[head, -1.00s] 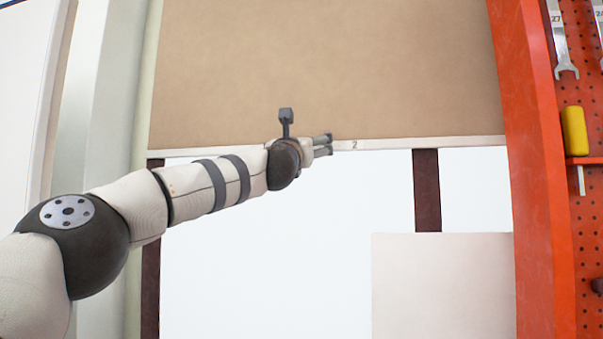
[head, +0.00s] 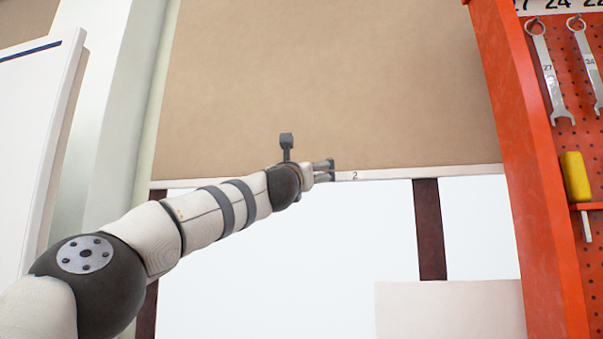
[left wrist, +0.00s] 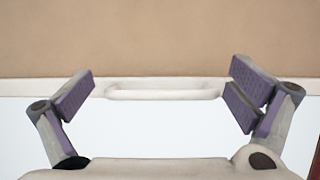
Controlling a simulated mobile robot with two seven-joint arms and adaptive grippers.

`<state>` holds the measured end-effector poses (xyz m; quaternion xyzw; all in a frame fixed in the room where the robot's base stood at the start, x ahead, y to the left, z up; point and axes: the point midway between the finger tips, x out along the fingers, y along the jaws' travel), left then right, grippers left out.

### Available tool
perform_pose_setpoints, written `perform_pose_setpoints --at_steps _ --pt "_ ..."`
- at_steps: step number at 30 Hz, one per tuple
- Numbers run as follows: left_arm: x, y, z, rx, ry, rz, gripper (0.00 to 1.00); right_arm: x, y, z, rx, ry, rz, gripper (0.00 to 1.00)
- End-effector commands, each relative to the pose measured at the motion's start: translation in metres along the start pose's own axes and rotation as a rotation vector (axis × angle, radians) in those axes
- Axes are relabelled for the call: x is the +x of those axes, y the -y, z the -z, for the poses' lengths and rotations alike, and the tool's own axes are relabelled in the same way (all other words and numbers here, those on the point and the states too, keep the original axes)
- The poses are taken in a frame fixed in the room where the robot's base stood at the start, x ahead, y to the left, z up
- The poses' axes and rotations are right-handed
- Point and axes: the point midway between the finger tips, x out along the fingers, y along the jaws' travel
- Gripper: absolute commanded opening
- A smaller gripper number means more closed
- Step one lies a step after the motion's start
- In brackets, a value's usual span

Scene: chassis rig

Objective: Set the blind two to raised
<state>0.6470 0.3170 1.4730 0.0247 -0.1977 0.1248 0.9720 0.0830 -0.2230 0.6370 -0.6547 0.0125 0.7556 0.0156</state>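Blind two is a brown sheet (head: 320,90) with a pale bottom rail (head: 430,172) marked "2". The sheet covers the upper part of the white opening, and bright white shows below the rail. In the left wrist view, a pale loop handle (left wrist: 163,90) on the rail lies between the spread fingers of my left gripper (left wrist: 163,97), with a gap on each side. In the head view, my left gripper (head: 330,170) is at the rail, just left of the "2". My right gripper is not in view.
A red frame (head: 535,170) and a red pegboard with wrenches (head: 548,75) and a yellow-handled tool (head: 576,177) stand on the right. A pale panel (head: 450,310) stands low in front of the opening. A dark upright bar (head: 428,230) crosses the opening.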

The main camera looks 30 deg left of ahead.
Motion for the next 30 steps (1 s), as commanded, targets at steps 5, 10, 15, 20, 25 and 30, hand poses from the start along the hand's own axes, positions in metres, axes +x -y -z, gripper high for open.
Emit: perform_pose_setpoints --at_steps 5,10,15,20,25,30 --pt "0.0 0.001 0.005 0.001 -0.006 0.001 1.0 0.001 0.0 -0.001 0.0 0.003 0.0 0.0" --pt "-0.01 0.0 0.006 0.002 -0.012 0.001 1.0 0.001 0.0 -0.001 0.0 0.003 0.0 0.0" --pt "-0.037 0.001 0.005 0.0 -0.008 0.004 1.0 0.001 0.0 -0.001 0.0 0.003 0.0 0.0" --pt "-0.07 0.0 0.003 -0.002 -0.003 0.003 1.0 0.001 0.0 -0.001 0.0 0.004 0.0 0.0" --pt "-0.102 0.0 0.002 -0.002 -0.003 0.001 1.0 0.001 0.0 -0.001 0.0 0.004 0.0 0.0" --pt "-0.118 0.0 0.002 -0.001 -0.002 0.0 1.0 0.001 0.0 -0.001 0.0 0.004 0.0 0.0"
